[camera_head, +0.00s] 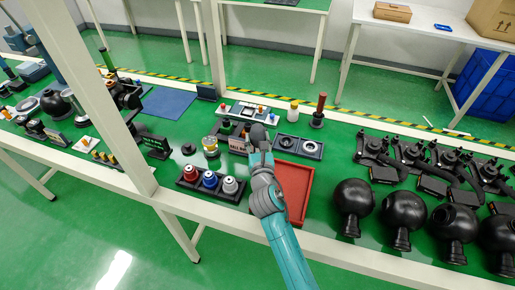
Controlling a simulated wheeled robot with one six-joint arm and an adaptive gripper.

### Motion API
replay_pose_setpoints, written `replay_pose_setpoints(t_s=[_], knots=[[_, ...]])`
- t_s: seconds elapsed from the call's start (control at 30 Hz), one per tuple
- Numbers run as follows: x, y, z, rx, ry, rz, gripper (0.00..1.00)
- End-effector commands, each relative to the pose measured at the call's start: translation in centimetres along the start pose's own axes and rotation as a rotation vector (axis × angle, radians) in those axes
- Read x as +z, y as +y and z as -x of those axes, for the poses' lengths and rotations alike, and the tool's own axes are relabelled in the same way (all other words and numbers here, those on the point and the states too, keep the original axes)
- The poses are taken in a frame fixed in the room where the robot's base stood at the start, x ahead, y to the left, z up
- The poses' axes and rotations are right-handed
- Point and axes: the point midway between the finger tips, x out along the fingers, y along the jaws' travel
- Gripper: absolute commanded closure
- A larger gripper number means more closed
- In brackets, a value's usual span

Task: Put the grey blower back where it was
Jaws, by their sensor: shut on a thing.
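My gripper (262,154) is in the middle of the camera_head view, at the end of my teal arm, above the green table (340,165). It is shut on the grey blower (258,133), a small rounded grey thing at its tip. The fingers are small and partly hidden by my wrist. I cannot tell whether the blower touches the table or a holder.
A red tray (307,196) lies right of my wrist. A black rack (235,197) with red, blue and white containers stands to the left. A black two-ring holder (299,147) is behind the tray. Several black spheres (353,199) stand at right. A wooden-handled tool (319,110) stands behind.

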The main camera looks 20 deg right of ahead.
Motion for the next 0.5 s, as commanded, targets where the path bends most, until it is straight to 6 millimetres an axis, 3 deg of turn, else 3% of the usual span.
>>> replay_pose_setpoints(t_s=[0.3, 0.5], knots=[[-3.5, 0.0, 0.0, 0.001, 0.0, 0.001, 0.78], [-3.8, 0.0, 0.0, 0.002, -0.001, 0.0, 0.78]])
